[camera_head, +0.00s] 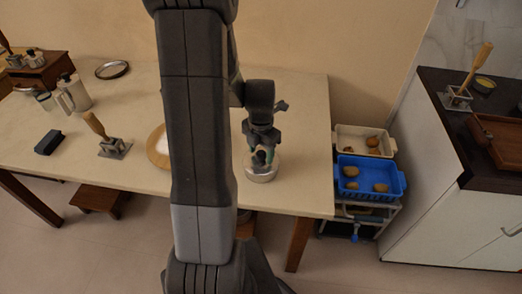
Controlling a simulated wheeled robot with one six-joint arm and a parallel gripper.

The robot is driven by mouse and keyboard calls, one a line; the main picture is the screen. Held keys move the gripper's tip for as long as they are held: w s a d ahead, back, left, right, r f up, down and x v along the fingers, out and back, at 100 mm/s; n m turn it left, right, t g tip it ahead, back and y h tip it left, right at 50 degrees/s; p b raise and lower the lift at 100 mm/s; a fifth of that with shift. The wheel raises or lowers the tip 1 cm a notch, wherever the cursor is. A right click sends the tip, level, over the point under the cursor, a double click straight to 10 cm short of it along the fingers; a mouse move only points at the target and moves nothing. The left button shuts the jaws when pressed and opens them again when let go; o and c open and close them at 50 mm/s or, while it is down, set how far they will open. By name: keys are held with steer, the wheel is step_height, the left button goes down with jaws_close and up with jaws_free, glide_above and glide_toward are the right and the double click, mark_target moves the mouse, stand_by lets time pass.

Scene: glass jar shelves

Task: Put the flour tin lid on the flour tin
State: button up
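My gripper (262,156) points down over the right part of the pale table, close above or at the top of a round, clear or shiny container (261,176). Its fingers are small and partly overlap a dark shape at the container's top, so I cannot tell whether they hold it. I cannot tell for sure whether this container is the flour tin or its lid. A round wooden-rimmed item with a white top (157,147) lies left of it, partly hidden behind my arm. A dark-rimmed round item (112,69) lies at the table's back left.
The pale table (305,140) also bears a wooden-handled metal tool (110,144), a black block (48,143) and a metal jug (73,95). A blue crate (372,176) and a white crate (345,140) stand right of it. A dark counter (440,90) is farther right.

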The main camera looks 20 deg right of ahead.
steer(key=shift+r, duration=0.1)
stand_by(0.5)
steer(key=shift+r+p, duration=3)
steer(key=shift+r, duration=0.9)
step_height(320, 180, up, 14)
steer(key=shift+f, duration=0.2)
step_height(320, 180, down, 14)
steer(key=shift+f, duration=0.1)
steer(key=shift+r, duration=0.2)
